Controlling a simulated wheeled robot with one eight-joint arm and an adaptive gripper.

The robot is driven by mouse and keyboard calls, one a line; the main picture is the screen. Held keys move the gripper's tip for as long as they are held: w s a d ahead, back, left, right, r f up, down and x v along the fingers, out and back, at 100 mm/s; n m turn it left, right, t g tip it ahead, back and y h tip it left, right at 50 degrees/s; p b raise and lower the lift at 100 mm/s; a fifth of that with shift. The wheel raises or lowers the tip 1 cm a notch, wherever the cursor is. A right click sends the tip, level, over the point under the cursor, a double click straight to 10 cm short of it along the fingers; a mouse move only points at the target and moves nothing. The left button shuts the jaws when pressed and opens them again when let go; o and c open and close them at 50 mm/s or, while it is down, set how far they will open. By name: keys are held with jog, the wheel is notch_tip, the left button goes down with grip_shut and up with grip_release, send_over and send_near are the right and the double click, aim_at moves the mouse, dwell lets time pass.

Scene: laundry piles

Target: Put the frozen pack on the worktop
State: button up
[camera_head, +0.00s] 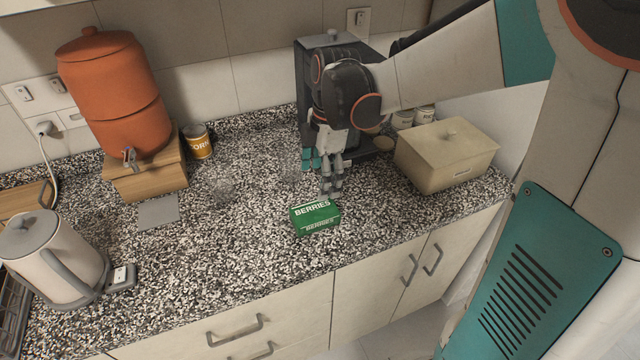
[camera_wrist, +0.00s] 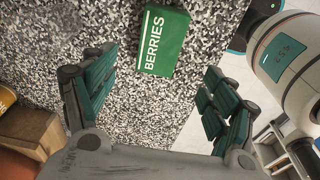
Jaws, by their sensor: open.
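The frozen pack is a green box marked BERRIES (camera_head: 315,217). It lies on the speckled worktop (camera_head: 240,260), near the front edge at the middle. My gripper (camera_head: 331,190) is just behind and above the box, pointing down, and appears apart from it. In the wrist view the green box (camera_wrist: 164,40) lies beyond the open fingers, up the picture and between their lines. My gripper (camera_wrist: 155,105) is open, with only bare worktop showing between its fingers.
A beige lidded box (camera_head: 446,155) stands to the right. An orange dispenser (camera_head: 115,95) on a wooden stand, a corn can (camera_head: 198,141) and a kettle (camera_head: 50,258) stand to the left. The worktop left of the green box is largely clear.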

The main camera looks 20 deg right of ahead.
jog(key=s+a+r+m+t, duration=0.1)
jog(key=s+r+m+t, duration=0.2)
jog(key=s+m, duration=0.4)
jog(key=s+a+r+m+t+h, duration=0.1)
jog(key=s+r+m+t, duration=0.3)
jog(key=s+m, duration=0.3)
jog(key=shift+m, duration=2)
jog(key=shift+a, duration=0.1)
